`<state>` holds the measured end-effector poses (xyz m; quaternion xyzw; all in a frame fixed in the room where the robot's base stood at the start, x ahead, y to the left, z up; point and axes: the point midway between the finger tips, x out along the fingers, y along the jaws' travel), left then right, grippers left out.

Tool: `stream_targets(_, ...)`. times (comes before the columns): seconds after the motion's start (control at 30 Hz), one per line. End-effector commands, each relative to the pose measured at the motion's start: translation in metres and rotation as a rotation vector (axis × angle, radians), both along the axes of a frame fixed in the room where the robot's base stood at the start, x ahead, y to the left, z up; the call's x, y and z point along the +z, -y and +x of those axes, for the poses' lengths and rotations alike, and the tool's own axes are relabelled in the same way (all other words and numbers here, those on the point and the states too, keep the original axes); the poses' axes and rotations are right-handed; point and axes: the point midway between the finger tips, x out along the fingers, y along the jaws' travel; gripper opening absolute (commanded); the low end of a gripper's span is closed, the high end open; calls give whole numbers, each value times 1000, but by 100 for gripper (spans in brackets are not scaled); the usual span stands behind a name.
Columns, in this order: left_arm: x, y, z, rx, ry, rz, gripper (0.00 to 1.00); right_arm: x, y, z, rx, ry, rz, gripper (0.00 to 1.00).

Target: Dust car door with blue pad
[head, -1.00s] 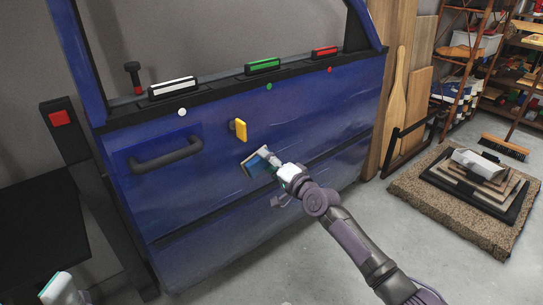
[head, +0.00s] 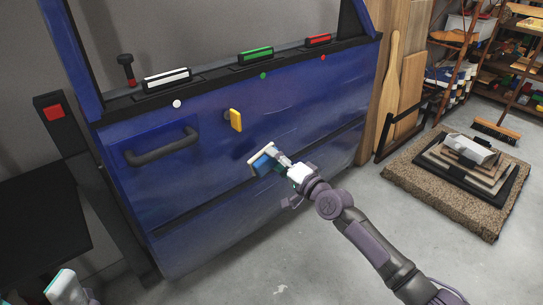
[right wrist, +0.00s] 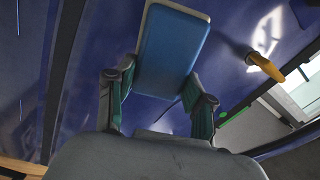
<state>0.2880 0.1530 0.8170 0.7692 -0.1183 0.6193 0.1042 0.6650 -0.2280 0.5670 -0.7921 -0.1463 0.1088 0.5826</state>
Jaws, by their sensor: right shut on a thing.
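The blue car door (head: 205,205) stands upright in front of me, with pale streaks on its panel. The blue pad (head: 263,161), with a pale face toward the door, is at the middle of the panel, below and right of the yellow handle (head: 235,120). My right gripper (head: 282,166) is shut on the pad. In the right wrist view, the pad (right wrist: 172,50) sits beyond the green fingertips (right wrist: 160,97). I cannot tell whether it touches the door. My left gripper (head: 68,288) is partly in view at the lower left; its jaws are unclear.
A black door handle (head: 162,148) sticks out at the left of the panel. White (head: 167,78), green (head: 255,55) and red (head: 318,40) bars line the top ledge. Wooden boards (head: 402,80) lean at the right. A stone slab (head: 420,182) with stacked tiles lies on the floor.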

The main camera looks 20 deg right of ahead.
Motion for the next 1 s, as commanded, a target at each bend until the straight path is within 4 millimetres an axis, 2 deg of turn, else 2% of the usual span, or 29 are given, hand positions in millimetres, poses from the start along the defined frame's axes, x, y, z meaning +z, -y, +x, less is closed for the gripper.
stream_targets(0.33,3,0,0,0,8,1,89,0,1,-2,-1,0,0,5)
stream_targets(0.7,10,0,0,0,11,1,89,0,11,-28,-1,0,0,5)
stream_targets(1.0,10,0,0,0,10,0,89,0,11,-28,-1,1,1,5)
